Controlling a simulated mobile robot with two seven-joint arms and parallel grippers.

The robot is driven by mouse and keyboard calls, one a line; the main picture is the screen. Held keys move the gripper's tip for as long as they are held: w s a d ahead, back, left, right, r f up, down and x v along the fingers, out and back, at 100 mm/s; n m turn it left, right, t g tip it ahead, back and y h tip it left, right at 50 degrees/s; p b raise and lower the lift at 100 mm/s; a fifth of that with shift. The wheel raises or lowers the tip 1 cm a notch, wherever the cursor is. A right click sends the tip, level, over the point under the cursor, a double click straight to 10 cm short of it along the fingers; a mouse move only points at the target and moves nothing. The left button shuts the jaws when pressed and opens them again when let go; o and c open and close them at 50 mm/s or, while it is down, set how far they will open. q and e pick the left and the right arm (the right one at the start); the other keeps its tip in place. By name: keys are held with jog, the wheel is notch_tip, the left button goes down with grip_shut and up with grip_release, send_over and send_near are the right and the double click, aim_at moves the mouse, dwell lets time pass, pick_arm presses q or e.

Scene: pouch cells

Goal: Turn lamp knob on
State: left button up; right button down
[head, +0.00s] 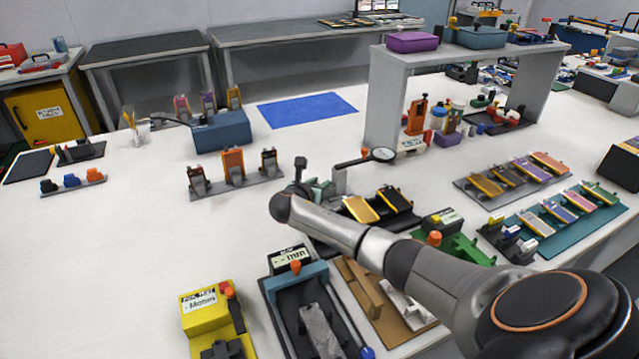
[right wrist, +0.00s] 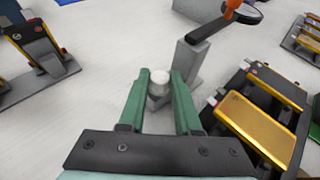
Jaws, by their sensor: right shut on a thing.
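The lamp looks like a round magnifier head (head: 383,154) on a dark arm with an orange joint, carried by a grey post (head: 340,180). The post also shows in the right wrist view (right wrist: 188,62), just right of my fingers. The lamp knob (right wrist: 160,77) is a short pale cylinder on a grey base. My right gripper (right wrist: 158,82) is shut on this knob, with one green finger on each side. In the head view my right gripper (head: 318,188) is partly hidden by its own wrist. My left gripper is not in view.
A tray with yellow and black cells (head: 362,208) lies close to the right of the gripper. A stand with orange and black clamps (head: 233,165) is to the left. A yellow tester (head: 205,300) and a grey-blue press (head: 310,275) stand in front.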

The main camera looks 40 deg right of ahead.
dwell(0.3)
jog(key=c, duration=0.9)
grip_release()
jog(key=shift+s+a+r, duration=0.2)
jog(key=shift+a+r, duration=0.05)
jog(key=shift+a, duration=0.25)
jog(key=p+v, duration=0.2)
jog(key=v, duration=0.9)
jog(key=shift+a+r, duration=0.15)
jog(key=shift+s, duration=0.15)
